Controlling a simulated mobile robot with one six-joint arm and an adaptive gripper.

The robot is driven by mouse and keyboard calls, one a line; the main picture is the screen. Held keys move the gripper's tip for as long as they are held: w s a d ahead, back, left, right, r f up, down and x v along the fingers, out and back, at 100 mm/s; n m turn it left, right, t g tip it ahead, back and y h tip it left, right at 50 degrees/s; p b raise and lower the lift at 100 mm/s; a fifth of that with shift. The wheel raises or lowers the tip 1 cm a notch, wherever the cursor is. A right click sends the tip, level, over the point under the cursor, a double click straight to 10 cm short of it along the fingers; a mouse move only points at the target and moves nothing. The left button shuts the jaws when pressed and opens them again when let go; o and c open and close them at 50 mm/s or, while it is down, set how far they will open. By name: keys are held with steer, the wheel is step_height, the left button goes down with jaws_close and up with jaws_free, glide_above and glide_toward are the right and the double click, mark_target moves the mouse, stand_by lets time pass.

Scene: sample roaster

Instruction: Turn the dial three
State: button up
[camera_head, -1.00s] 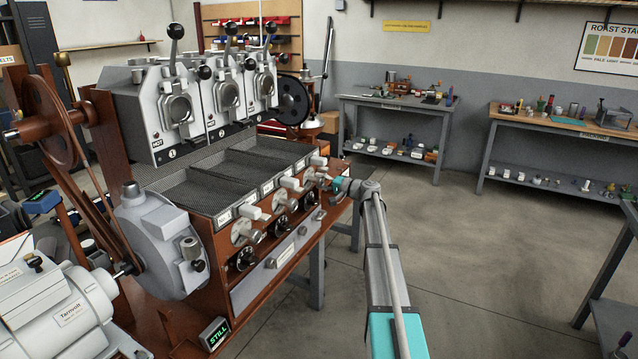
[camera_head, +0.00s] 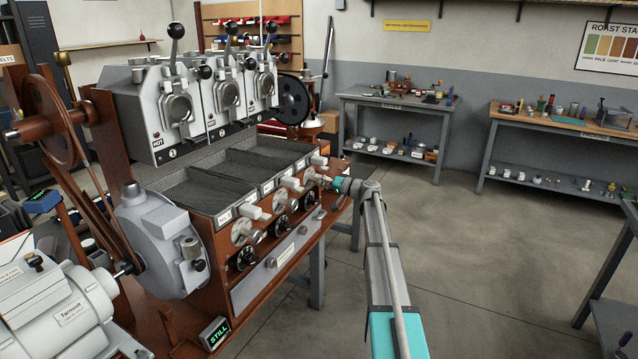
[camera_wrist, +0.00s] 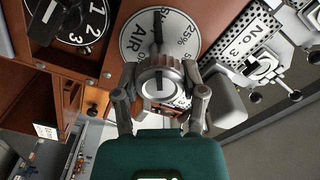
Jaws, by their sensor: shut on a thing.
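A round white disc (camera_wrist: 188,35) marked AIR and 25% lies behind a silver knob (camera_wrist: 158,88) in the wrist view. A dark pointer shows above the knob, over the disc. My gripper (camera_wrist: 162,88) has a finger on either side of the knob and is shut on it. In the head view my gripper (camera_head: 330,183) is at the right end of the roaster's front, at the rightmost silver knob, and partly hides it. A black numbered dial (camera_wrist: 72,20) is at upper left in the wrist view. A NO. 3 plate (camera_wrist: 256,40) is at upper right.
The roaster front (camera_head: 262,275) carries more silver knobs and black dials to the left of my gripper. A bean tray (camera_head: 240,165) is above them. Benches (camera_head: 400,105) stand at the back. The floor (camera_head: 480,260) at right is clear.

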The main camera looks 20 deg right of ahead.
steer(key=o, duration=1.2)
steer(key=shift+c, duration=0.2)
steer(key=shift+d, duration=0.1)
steer(key=v, duration=1.2)
